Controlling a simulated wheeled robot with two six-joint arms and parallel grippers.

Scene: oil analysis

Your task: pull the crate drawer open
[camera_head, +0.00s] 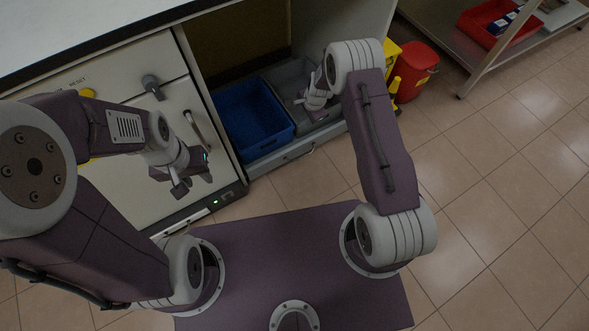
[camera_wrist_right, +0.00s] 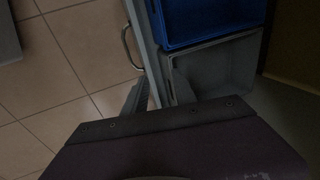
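The crate drawer (camera_head: 283,158) is low in the open bay of the cabinet, with a bar handle on its front; the handle (camera_wrist_right: 127,46) also shows in the right wrist view. A blue crate (camera_head: 251,150) and a grey crate (camera_head: 327,124) sit in the drawer. My right gripper (camera_wrist_right: 157,84) is open at the grey crate's end, with one finger on the floor side of the drawer front and the other on the crate side. I cannot tell whether the fingers touch it. My left gripper (camera_head: 193,184) looks open and empty before the white machine.
A white machine (camera_head: 140,75) with knobs and a handle stands left of the bay. A red bin (camera_head: 415,70) and yellow items stand right of it. A metal shelf with a red tray (camera_head: 484,24) is at the upper right. The tiled floor before the drawer is clear.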

